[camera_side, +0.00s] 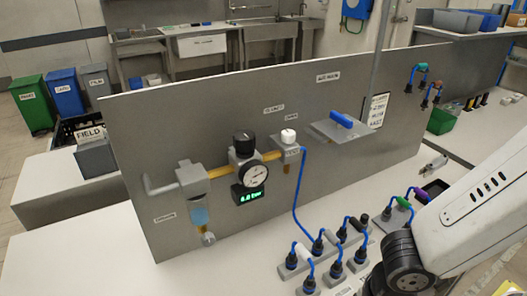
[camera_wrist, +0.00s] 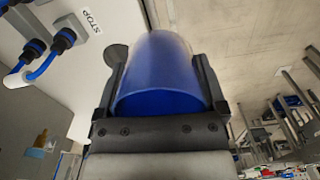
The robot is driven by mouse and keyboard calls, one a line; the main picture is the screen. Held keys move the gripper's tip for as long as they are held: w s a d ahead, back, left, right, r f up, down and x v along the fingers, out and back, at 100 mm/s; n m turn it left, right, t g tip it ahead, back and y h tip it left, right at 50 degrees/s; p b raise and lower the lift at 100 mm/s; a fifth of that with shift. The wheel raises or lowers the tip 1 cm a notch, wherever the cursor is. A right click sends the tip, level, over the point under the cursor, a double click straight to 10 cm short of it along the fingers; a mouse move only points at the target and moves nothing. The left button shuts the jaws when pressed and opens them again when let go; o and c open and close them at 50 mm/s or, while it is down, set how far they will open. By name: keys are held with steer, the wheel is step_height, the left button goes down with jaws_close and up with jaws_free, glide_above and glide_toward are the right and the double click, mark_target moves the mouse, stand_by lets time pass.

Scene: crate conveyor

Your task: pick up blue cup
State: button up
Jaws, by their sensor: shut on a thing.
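In the wrist view a blue cup (camera_wrist: 160,78) fills the space between the two dark fingers of my gripper (camera_wrist: 160,62). The fingers press on its left and right sides, and its wide end faces the palm. The cup's far end blurs into a pale edge. In the side view my white arm comes in from the right, and neither the gripper nor the cup can be made out there.
A grey upright panel (camera_side: 120,150) carries a pressure gauge (camera_side: 252,177), a valve and a small shelf with a blue bar (camera_side: 341,119). Blue hoses and plugs (camera_side: 318,247) stand on the white bench near my arm. The bench's left front is clear.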

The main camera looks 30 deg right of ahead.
steer(key=shift+s+d+r, duration=0.35)
steer(key=shift+s+d, duration=0.1)
steer(key=shift+s, duration=0.2)
stand_by(0.4)
steer(key=shift+w+a+r, duration=0.1)
steer(key=shift+w+r, duration=0.1)
steer(key=shift+w, duration=0.3)
steer(key=w+d+r+m, duration=0.2)
steer(key=w+r+m, duration=0.25)
steer(key=w, duration=0.35)
steer(key=w+d+r+m, duration=0.1)
steer(key=w+r+m, duration=0.4)
steer(key=w, duration=0.4)
steer(key=w+d+r+m, duration=0.3)
steer(key=w+d+r, duration=0.2)
steer(key=d+r, duration=0.2)
steer(key=w+d+r+m, duration=0.4)
steer(key=d+r, duration=0.3)
steer(key=d, duration=0.2)
steer(key=shift+w+d+r, duration=0.15)
steer(key=shift+w+d, duration=0.2)
steer(key=shift+w, duration=0.45)
